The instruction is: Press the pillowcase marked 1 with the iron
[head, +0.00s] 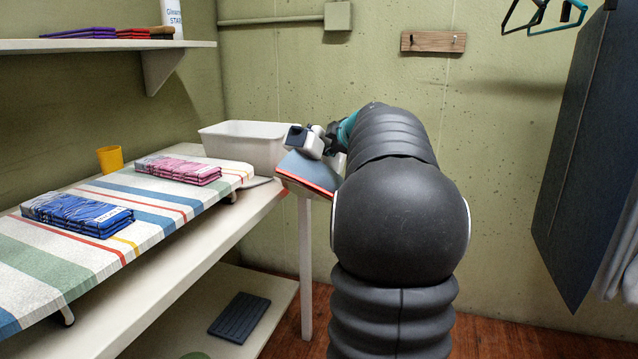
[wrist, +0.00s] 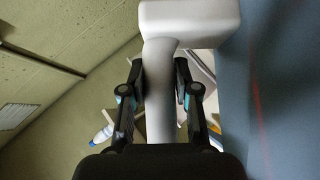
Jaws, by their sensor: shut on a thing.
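The iron (head: 310,170) has a blue-grey body with a red-orange edge and is tilted in the air, off the right end of the striped ironing board (head: 150,196). My gripper (wrist: 160,72) is shut on its pale handle (wrist: 160,105); the iron's blue side fills the right of the wrist view. A folded pink pillowcase (head: 178,169) lies on the board near its right end, with a pale label. A folded blue pillowcase (head: 78,214) lies nearer the left, with a white label. I cannot read either label, so I cannot tell which is marked 1.
A white bin (head: 240,143) and a yellow cup (head: 110,158) stand behind the board. A wall shelf (head: 90,45) with folded cloths and a bottle hangs above. A dark slatted thing (head: 239,317) lies on the lower shelf. A dark panel (head: 585,150) stands at the right.

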